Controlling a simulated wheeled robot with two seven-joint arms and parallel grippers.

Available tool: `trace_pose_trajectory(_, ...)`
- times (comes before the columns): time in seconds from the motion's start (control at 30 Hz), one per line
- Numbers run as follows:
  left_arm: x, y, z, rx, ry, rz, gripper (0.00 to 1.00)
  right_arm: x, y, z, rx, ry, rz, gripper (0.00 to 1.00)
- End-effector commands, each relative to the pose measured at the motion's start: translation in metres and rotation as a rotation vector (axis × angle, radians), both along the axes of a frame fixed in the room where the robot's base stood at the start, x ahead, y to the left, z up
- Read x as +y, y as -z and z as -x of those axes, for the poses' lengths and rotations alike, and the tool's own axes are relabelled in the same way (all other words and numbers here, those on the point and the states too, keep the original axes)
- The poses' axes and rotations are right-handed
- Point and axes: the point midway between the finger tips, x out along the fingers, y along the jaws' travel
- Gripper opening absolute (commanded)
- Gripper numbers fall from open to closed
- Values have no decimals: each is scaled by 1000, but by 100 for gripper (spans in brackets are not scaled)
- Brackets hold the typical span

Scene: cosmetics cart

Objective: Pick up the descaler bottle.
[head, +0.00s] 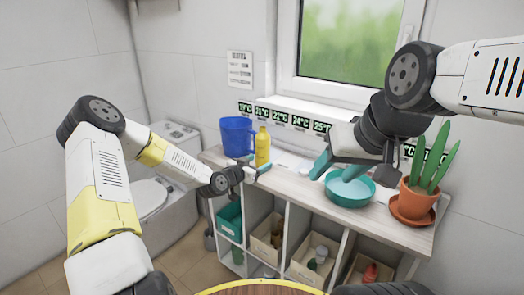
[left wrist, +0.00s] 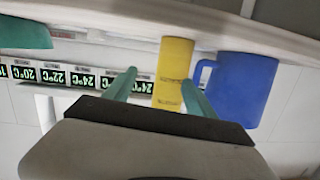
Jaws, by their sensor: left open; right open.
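A yellow bottle (head: 263,147), which I take to be the descaler bottle, stands upright on the shelf top beside a blue jug. My left gripper (head: 256,166) is open in front of the bottle's lower part. The left wrist view is upside down; there the yellow bottle (left wrist: 174,68) shows between the two teal fingers of the left gripper (left wrist: 158,92). The jaws look empty, and I cannot tell whether a finger touches the bottle. My right gripper (head: 337,168) is open and empty above the teal bowl (head: 350,199).
The blue jug (head: 237,137) stands close left of the bottle and also shows in the left wrist view (left wrist: 240,88). A potted plant (head: 416,199) stands at the shelf's right end. Temperature labels (head: 280,116) line the wall behind. Bins (head: 264,245) fill the cubbies below.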

Motion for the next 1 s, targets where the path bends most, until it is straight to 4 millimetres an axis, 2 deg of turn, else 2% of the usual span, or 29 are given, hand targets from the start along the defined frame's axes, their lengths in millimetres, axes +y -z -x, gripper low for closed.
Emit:
trace_pose_trajectory(0.5, 16, 8, -21, -123, -122, 157, 64, 0, 0, 0, 0, 0, 0, 53)
trace_pose_trajectory(0.83, -1, 7, -51, -127, -125, 160, 64, 0, 0, 0, 0, 0, 0, 53)
trace_pose_trajectory(1.0, -15, 7, -74, -125, -125, 160, 64, 0, 0, 0, 0, 0, 0, 53)
